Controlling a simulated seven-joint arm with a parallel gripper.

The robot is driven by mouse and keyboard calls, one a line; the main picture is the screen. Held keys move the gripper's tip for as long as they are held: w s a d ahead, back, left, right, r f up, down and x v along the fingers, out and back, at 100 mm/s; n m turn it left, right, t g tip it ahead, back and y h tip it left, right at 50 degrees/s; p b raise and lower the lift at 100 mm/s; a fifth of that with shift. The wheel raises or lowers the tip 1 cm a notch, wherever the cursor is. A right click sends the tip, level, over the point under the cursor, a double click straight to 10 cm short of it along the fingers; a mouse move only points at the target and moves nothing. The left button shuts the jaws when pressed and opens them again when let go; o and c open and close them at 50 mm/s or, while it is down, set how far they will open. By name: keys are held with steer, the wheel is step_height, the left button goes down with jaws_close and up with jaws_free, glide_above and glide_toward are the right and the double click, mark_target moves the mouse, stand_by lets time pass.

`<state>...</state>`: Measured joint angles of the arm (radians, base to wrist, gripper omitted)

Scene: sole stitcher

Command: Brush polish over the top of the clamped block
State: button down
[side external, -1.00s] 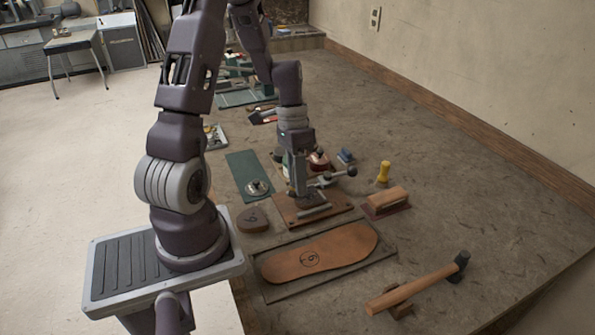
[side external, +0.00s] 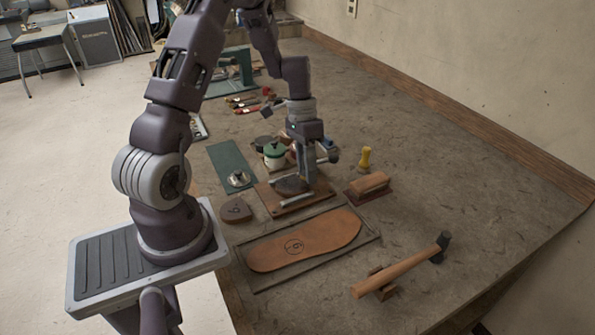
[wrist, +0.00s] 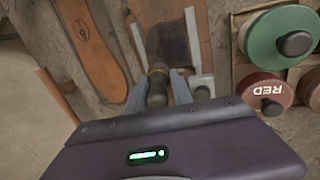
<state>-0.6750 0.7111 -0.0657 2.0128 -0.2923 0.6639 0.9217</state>
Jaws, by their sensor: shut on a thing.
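My gripper (side external: 307,178) is shut on a dark-handled brush, which shows in the wrist view (wrist: 157,90) with a brass-coloured band between my fingers (wrist: 158,98). The clamped block (side external: 289,185) is dark brown and lies on a brown board (side external: 275,204) between grey clamp bars; its dark top (wrist: 168,42) lies just past the brush in the wrist view. My gripper is over the right part of the block in the side view. The brush tip is at or close over the block's near edge; I cannot tell whether it touches.
Lidded tins stand by the board: green (side external: 275,153), red (wrist: 266,90). A metal lid (side external: 238,178) lies on a teal mat.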

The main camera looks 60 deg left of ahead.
steer(key=s, duration=0.6)
steer(key=shift+s+a, duration=0.15)
steer(key=shift+s, duration=0.1)
steer(key=shift+s+r, duration=0.2)
steer(key=shift+r, duration=0.4)
steer(key=shift+s+r, duration=0.15)
steer(key=shift+r, duration=3.35)
steer(key=shift+f, duration=0.1)
